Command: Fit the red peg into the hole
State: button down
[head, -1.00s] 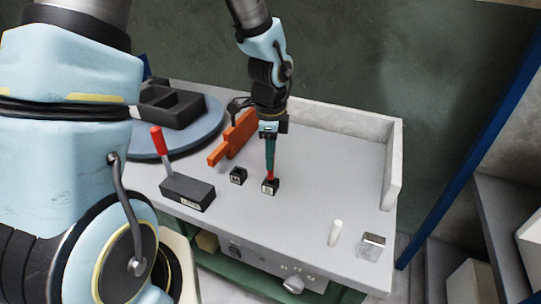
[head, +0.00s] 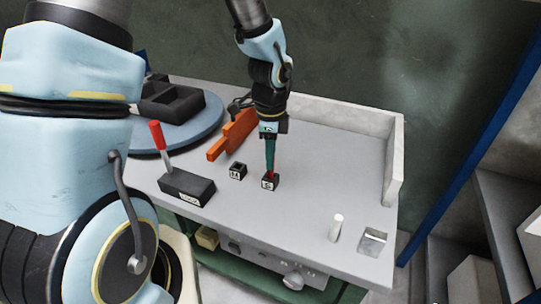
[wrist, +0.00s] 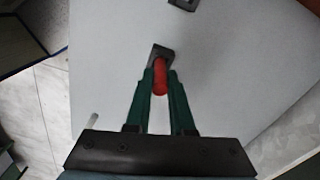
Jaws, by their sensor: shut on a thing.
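My gripper (head: 270,165) has green fingers shut on the red peg (head: 271,175). The peg is short and round and points down at a small black block (head: 269,183) with a white label on its front. Its lower end meets the block's top; I cannot tell how deep it sits in the hole. In the wrist view the peg (wrist: 160,80) shows between the fingertips, with the block (wrist: 161,50) just beyond. The peg covers the hole. A second small black block (head: 237,171), with an open square hole, stands to the left.
A dark box with a red-handled lever (head: 187,188) stands at left. An orange part (head: 233,135) is behind. A blue turntable (head: 200,135) carries a dark tray. A white cylinder (head: 336,227) and a metal square (head: 373,241) are at front right. The table (head: 330,170) is clear at right.

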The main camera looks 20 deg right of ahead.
jog(key=shift+f+b, duration=0.95)
jog(key=shift+f, duration=0.5)
jog(key=c, duration=0.7)
grip_release()
jog(key=shift+r, duration=0.15)
notch_tip(320, 180, up, 11)
jog(key=shift+f, duration=0.2)
